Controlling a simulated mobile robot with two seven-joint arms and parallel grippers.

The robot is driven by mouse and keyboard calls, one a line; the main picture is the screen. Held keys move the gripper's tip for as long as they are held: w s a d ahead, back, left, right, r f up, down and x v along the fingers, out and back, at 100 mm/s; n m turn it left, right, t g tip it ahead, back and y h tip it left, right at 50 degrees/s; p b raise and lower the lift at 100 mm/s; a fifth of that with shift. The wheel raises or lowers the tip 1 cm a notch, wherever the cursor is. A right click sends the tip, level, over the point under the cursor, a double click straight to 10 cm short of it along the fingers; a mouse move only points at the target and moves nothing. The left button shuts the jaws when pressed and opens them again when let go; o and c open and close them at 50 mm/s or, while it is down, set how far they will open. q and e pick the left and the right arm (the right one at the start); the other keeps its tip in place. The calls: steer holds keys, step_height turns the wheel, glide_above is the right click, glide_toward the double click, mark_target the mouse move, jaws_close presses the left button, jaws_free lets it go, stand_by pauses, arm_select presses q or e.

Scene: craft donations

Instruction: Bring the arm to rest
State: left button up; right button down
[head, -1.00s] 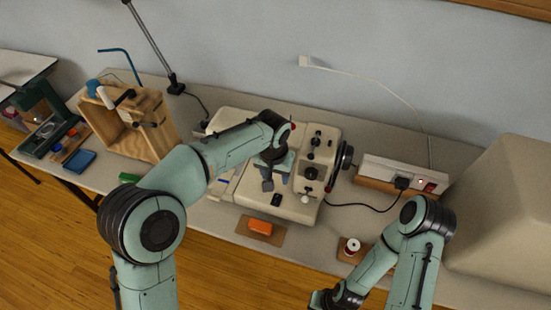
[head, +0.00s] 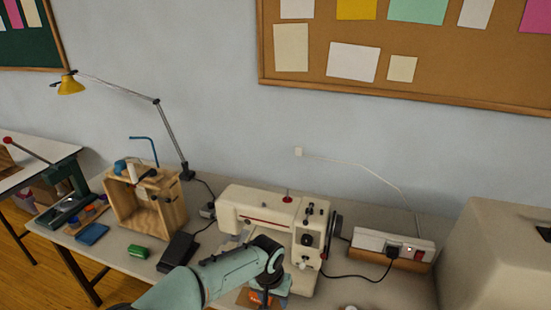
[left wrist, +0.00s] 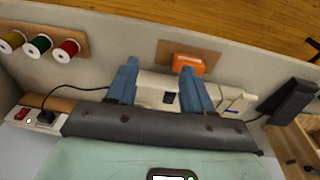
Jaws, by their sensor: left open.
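My left arm comes in from the bottom of the head view. Its gripper (head: 272,288) points down in front of the cream sewing machine (head: 262,203), partly hidden by its own wrist. In the left wrist view the two blue fingers of my left gripper (left wrist: 157,68) stand apart with nothing between them. Part of the sewing machine (left wrist: 153,88) shows behind them. An orange block (left wrist: 189,64) on a brown mat (left wrist: 212,58) lies beyond the fingertips, apart from them. My right arm and gripper are out of view.
A power strip (head: 385,240) stands right of the machine, a beige bulky form (head: 500,245) further right. A wooden box (head: 150,215), black pedal (head: 178,252), green block (head: 137,251) and desk lamp (head: 165,120) are on the left. Spools (left wrist: 38,45) show in the wrist view.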

arm_select(q)
steer(key=s+a+f+n+g+h, duration=0.1)
steer(key=s+a+f, duration=0.15)
steer(key=f, duration=0.45)
steer(key=s+a+f+n+h, duration=0.1)
steer(key=s+f, duration=0.2)
steer(key=f, duration=0.5)
steer(key=s+a+f+g, duration=0.1)
steer(key=s+a+f, duration=0.15)
steer(key=f, duration=0.45)
steer(key=s+a+f+n, duration=0.2)
steer(key=s+a+f, duration=0.1)
steer(key=s, duration=0.7)
steer(key=s+a+f+n+h, duration=0.1)
steer(key=s+a+f+n, duration=0.2)
steer(key=s+f, duration=0.3)
steer(key=s, duration=0.3)
steer(key=shift+s+n, duration=0.3)
steer(key=shift+s, duration=0.05)
steer(key=shift+f, duration=0.1)
